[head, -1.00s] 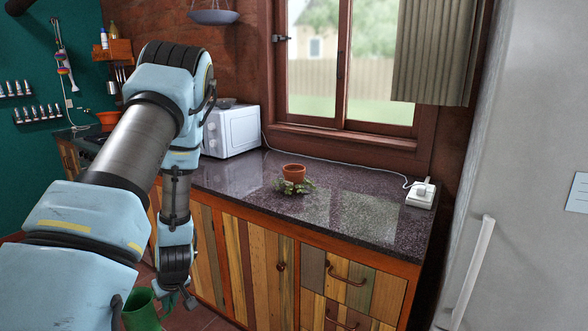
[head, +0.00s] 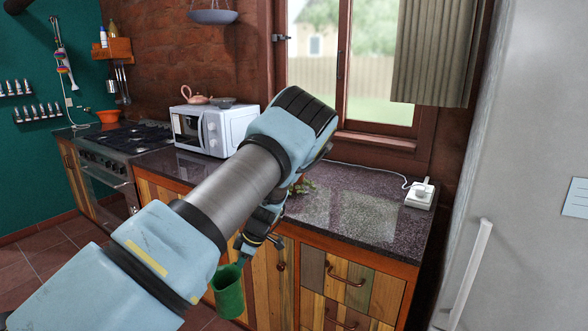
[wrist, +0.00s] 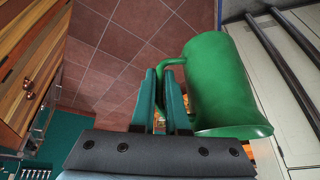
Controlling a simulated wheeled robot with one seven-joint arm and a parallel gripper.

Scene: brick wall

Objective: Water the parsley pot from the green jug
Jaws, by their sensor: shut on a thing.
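The green jug (head: 228,293) hangs in front of the cabinet doors, below counter height, and looks close to upright in the head view. My gripper (head: 243,261) is shut on its handle. In the wrist view, the fingers of my gripper (wrist: 170,85) close on the handle at the left side of the jug (wrist: 222,85). The inside of the jug cannot be seen.
The dark stone counter (head: 360,212) is clear to the right of the pot, up to a white socket block (head: 420,193) with a cable. A white microwave (head: 212,130) with a teapot (head: 196,95) on top stands left. A fridge (head: 530,200) bounds the right side.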

